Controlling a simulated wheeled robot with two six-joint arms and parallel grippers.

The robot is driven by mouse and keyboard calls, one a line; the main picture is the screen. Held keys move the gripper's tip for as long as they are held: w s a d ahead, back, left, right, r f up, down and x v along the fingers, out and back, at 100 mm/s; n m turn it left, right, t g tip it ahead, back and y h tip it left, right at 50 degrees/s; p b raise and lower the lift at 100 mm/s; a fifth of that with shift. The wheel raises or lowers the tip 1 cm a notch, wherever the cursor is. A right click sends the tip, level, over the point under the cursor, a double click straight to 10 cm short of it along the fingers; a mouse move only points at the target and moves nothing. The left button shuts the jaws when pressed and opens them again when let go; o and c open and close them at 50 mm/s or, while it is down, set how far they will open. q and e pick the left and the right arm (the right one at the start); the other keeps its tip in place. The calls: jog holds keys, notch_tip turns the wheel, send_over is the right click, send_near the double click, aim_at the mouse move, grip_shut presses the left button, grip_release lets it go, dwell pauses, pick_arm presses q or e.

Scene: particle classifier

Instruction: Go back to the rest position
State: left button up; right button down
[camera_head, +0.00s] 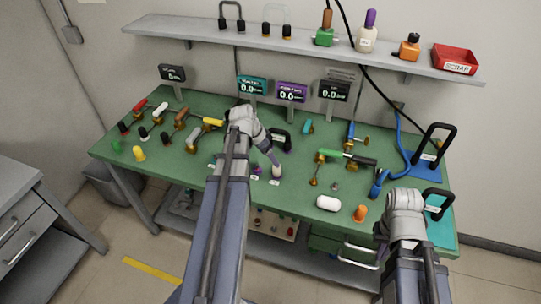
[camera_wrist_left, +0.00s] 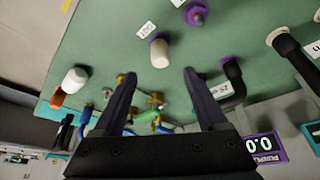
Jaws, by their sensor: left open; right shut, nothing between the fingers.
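My left arm reaches up the middle of the head view over the green workbench (camera_head: 215,108), and its wrist bends down to the right. My left gripper (camera_wrist_left: 159,74) is open in the left wrist view, with nothing held between its two dark fingers. A white cylinder with a purple end (camera_wrist_left: 160,52) stands beyond the fingertips, apart from them. My right arm is folded at the lower right of the head view, near the bench's front edge. My right gripper (camera_head: 381,252) is shut and empty, and is largely hidden by the arm.
A white cylinder (camera_head: 328,203) and an orange piece (camera_head: 360,213) are at the front edge. A teal mat (camera_head: 440,232) with a black handle lies beside my right arm. Several tools and small displays cover the bench. A wall shelf (camera_head: 200,32) carries a red scrap bin (camera_head: 455,58).

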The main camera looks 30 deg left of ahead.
dwell(0.5)
pick_arm(q)
jog(key=s+d+g+y, duration=0.1)
jog(key=s+d, duration=0.3)
jog(key=d, duration=0.6)
jog(key=s+d+f+g+y, duration=0.1)
jog(key=s+d, duration=0.4)
jog(key=d, duration=0.6)
jog(key=s+d+n+g+y, duration=0.1)
jog(key=s+d, duration=0.3)
jog(key=d, duration=0.7)
jog(key=shift+s+f+g+y, duration=0.3)
jog(key=shift+g, duration=0.3)
